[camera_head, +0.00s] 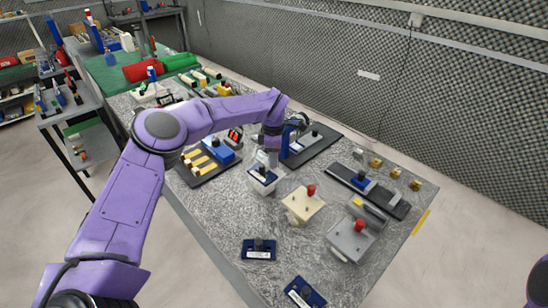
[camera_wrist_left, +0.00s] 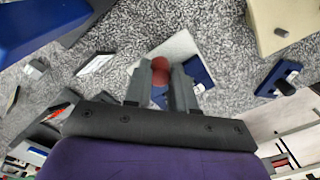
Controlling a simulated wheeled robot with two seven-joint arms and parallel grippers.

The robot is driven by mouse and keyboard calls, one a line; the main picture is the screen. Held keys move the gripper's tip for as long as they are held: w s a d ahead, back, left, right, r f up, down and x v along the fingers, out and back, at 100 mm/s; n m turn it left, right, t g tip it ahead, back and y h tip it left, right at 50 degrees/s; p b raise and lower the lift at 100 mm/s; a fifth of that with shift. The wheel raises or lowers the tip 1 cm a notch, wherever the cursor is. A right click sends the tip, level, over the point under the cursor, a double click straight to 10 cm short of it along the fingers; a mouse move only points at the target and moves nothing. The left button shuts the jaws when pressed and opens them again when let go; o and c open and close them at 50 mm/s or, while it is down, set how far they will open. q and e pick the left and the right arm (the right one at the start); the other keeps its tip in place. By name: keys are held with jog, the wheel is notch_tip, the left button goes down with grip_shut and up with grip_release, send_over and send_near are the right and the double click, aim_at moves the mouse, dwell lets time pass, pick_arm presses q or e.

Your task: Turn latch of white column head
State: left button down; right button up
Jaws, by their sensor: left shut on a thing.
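The white column head (camera_head: 260,187) stands on the speckled table below my left gripper, with a dark blue part on its front. In the left wrist view its white top (camera_wrist_left: 182,48) lies beyond the fingers, with a blue part (camera_wrist_left: 199,70) at its right. My left gripper (camera_head: 268,154) comes down over it from above. In the left wrist view the gripper (camera_wrist_left: 163,78) is shut on a red knob (camera_wrist_left: 159,68), the latch's handle, which sits between the two grey fingers. The latch's lower part is hidden by the fingers. My right gripper is out of view.
A cream box with a red knob (camera_head: 302,205) stands close at the right, and a grey one (camera_head: 350,240) farther right. A blue block (camera_head: 218,150) is at the left. Dark blue plates (camera_head: 259,249) lie in front. A foam wall runs behind.

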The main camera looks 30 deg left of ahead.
pick_arm(q)
jog(key=c, duration=0.9)
grip_release()
jog(key=shift+c, duration=0.2)
jog(key=shift+r, duration=0.35)
notch_tip(320, 180, up, 10)
jog(key=b, duration=0.2)
jog(key=shift+f, duration=0.1)
